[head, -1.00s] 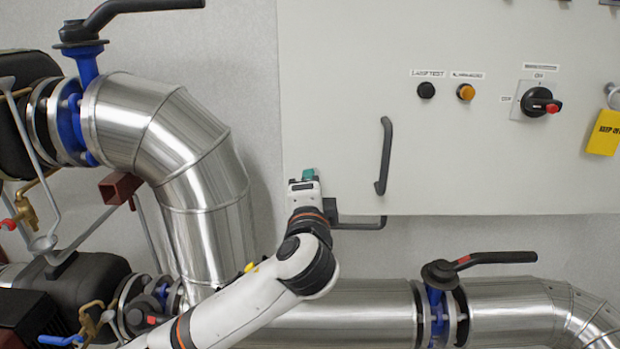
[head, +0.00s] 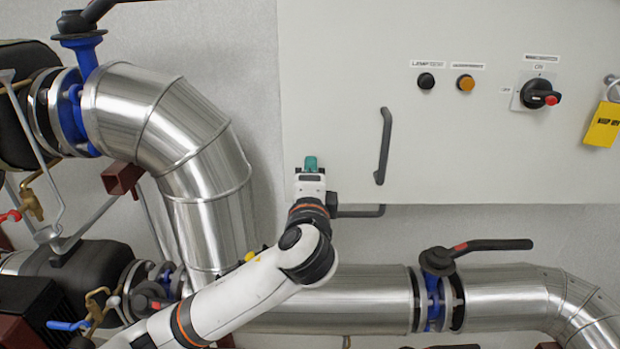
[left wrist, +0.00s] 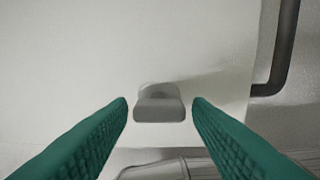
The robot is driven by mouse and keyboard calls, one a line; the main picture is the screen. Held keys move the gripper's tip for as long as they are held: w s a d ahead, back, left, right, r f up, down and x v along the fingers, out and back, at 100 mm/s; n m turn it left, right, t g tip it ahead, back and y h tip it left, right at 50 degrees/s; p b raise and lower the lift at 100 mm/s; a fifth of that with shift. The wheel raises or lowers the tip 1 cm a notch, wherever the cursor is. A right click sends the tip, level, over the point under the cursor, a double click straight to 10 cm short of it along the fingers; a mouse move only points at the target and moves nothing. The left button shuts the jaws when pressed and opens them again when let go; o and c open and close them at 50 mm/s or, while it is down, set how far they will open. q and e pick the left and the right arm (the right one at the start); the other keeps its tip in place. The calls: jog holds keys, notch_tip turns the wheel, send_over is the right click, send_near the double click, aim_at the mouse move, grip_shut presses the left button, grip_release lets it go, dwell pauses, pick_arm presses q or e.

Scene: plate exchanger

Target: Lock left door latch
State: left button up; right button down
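The pale cabinet door (head: 460,150) fills the upper right of the head view. My left gripper (head: 310,163), with green fingers, is at the door's lower left corner. In the left wrist view its two fingers (left wrist: 160,108) are spread apart, with nothing held. A small grey latch knob (left wrist: 160,113) on the door shows between and beyond the fingertips. I see no clear contact with it. In the head view the latch is hidden behind my gripper. My right gripper is not in view.
A dark vertical handle (head: 384,146) is on the door, right of my gripper. A dark bar (head: 362,211) lies under the door's bottom edge; a dark bar also shows in the wrist view (left wrist: 283,50). Large silver pipes (head: 215,185) run left and below.

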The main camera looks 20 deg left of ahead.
pick_arm(q)
jog(key=shift+o, duration=0.8)
jog(key=b+v, duration=0.4)
jog(key=v, duration=0.8)
